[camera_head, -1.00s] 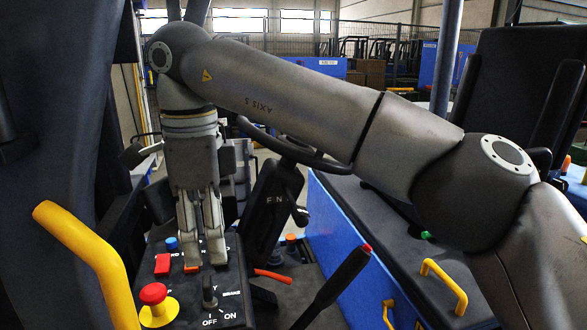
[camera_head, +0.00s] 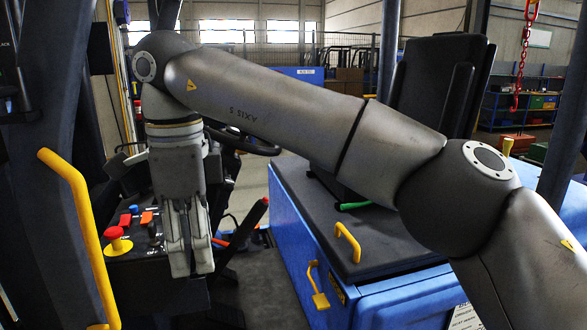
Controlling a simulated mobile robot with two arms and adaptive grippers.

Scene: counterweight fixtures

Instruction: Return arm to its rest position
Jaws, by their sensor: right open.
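My right arm (camera_head: 300,95) comes in from the right, reaches across the picture and bends down at the left. My right gripper (camera_head: 192,268) hangs from it with its fingers pointing down. The fingers are slightly apart with nothing between them. The gripper is in front of the control panel and hides its right part. On the panel show a red mushroom button on a yellow base (camera_head: 117,239), a red switch (camera_head: 125,219), a blue button (camera_head: 133,209) and an orange switch (camera_head: 147,218). My left gripper is not in view.
A yellow handrail (camera_head: 83,215) stands close at the left. A red-tipped lever (camera_head: 246,225) rises right of the gripper. A blue housing (camera_head: 310,235) with yellow handles and a black seat (camera_head: 440,90) is behind the arm. Dark floor shows below the lever.

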